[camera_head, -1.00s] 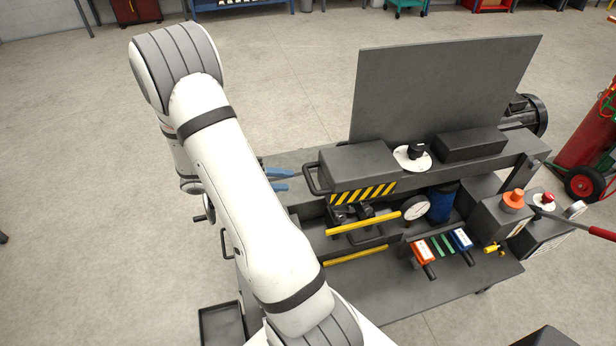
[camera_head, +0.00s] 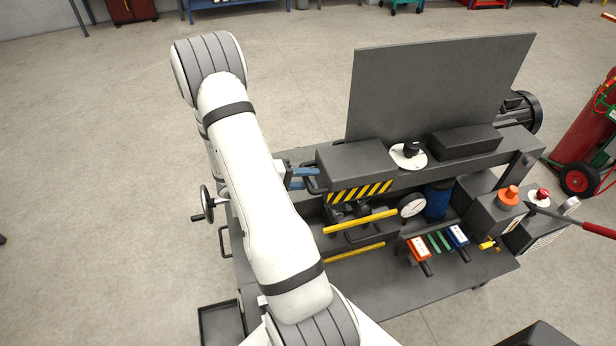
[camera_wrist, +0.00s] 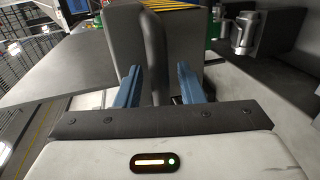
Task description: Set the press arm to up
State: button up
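The press arm (camera_head: 355,163) is a dark grey block with a yellow-black striped front edge. It lies level across the machine in the head view. Its bar handle (camera_head: 312,183) sticks out at the block's left end. In the wrist view the handle (camera_wrist: 155,60) runs upright between two blue fingers. My gripper (camera_head: 307,179) is at the left end of the block, its fingers on either side of the handle. The fingers look open, with a gap on the right of the handle in the wrist view (camera_wrist: 159,82). Contact on the left is hard to tell.
A tall grey panel (camera_head: 435,90) stands behind the press arm. A handwheel (camera_head: 207,203) is at the left. Open floor lies left of the machine.

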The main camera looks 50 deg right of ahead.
grip_shut()
dwell(0.3)
